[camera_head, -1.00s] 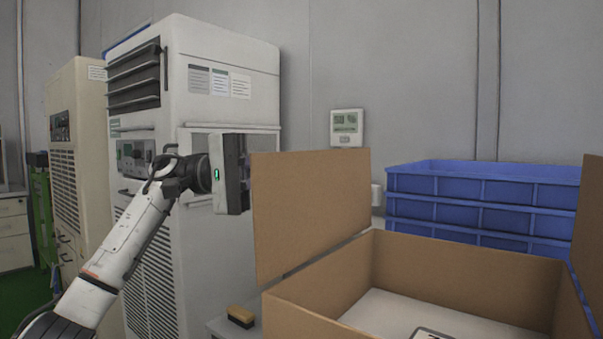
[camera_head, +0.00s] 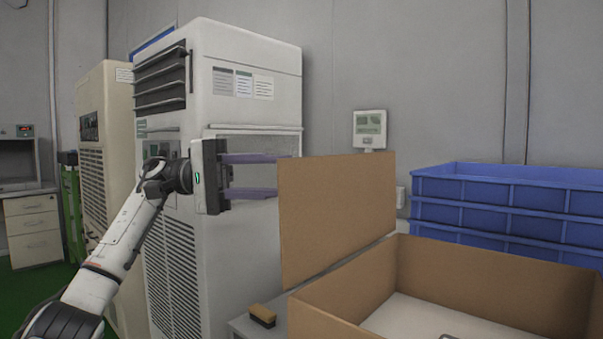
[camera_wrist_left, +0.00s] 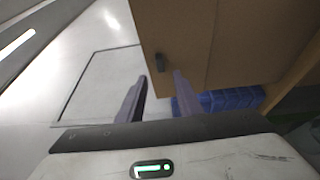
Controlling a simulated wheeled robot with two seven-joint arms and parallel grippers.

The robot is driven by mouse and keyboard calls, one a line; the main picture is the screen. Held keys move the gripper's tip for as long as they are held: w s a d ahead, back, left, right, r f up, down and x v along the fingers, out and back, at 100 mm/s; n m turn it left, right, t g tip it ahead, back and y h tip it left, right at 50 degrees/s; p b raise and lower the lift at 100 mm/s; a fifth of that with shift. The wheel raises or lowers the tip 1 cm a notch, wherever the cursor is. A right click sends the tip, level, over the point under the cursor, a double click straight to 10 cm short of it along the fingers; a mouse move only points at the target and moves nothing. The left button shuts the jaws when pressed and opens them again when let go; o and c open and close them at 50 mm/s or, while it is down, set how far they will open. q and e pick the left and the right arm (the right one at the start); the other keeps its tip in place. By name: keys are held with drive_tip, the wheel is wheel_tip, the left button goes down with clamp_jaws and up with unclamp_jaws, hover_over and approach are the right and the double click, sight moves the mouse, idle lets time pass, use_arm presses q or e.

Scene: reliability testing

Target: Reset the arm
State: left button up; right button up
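My left arm comes in from the left of the head view, with its white and black gripper (camera_head: 282,174) in front of the tall white cabinet. Its two purple-grey fingers point right, level and apart, with nothing between them. The fingertips are close to the raised flap of the cardboard box (camera_head: 338,215). In the left wrist view the open fingers (camera_wrist_left: 160,77) also show empty, with brown cardboard (camera_wrist_left: 220,35) beyond them. My right gripper is in neither view.
The open cardboard box (camera_head: 480,278) fills the lower right, with blue stacked crates (camera_head: 500,192) behind it. A small brown-and-black block (camera_head: 262,316) lies left of the box. The white cabinet (camera_head: 245,60) stands behind my arm. A grey-white drawer unit (camera_head: 33,230) is far left.

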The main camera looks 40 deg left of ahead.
use_arm(q)
drive_tip(key=shift+s+a, duration=0.25)
drive_tip(key=shift+a, duration=0.45)
